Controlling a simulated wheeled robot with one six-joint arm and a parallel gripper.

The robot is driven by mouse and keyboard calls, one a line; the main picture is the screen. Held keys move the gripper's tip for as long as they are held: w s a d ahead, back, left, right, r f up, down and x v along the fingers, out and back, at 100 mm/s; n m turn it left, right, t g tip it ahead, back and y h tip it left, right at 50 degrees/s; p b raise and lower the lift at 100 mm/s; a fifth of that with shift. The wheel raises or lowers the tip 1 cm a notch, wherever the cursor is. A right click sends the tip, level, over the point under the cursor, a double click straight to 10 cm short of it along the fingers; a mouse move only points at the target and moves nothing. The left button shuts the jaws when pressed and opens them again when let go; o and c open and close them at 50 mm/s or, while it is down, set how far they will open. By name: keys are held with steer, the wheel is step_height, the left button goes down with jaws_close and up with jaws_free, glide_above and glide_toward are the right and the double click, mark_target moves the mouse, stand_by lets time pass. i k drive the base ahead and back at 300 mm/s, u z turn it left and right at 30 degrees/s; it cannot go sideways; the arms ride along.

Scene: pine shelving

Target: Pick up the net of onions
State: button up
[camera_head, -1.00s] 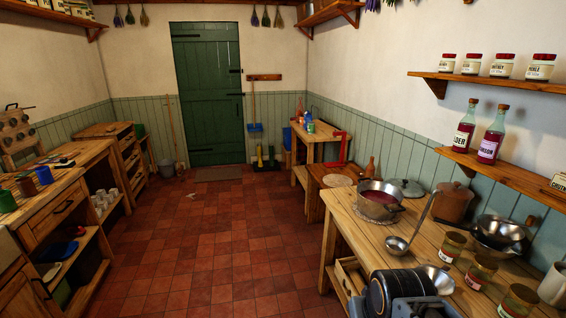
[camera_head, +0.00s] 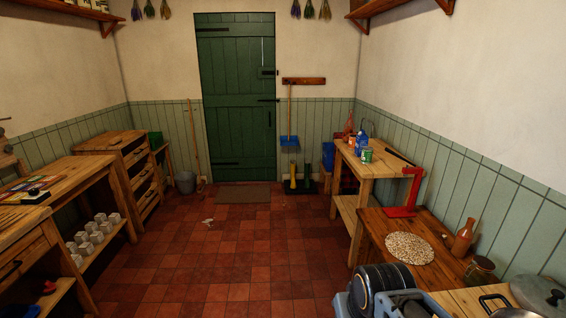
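I cannot make out a net of onions for certain. A small reddish-orange item (camera_head: 349,124) stands at the back of the far right wooden table, by the wall. It is too small to tell whether it is the net. Part of my arm shows at the bottom right, dark and grey-blue. My gripper's fingers do not show.
The far right table (camera_head: 376,166) also bears tins and a blue container (camera_head: 362,140). A red metal stand (camera_head: 408,192) and a round mat (camera_head: 409,248) are nearer. Left stand wooden benches (camera_head: 60,190). The tiled floor between is mostly free, with a small pale scrap (camera_head: 208,222).

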mark_target(348, 131)
steer(key=u, duration=0.05)
steer(key=i, duration=2.2)
steer(key=z, duration=0.2)
steer(key=i, duration=2.25)
steer(key=z, duration=0.3)
steer(key=i, duration=0.9)
steer(key=z, duration=0.05)
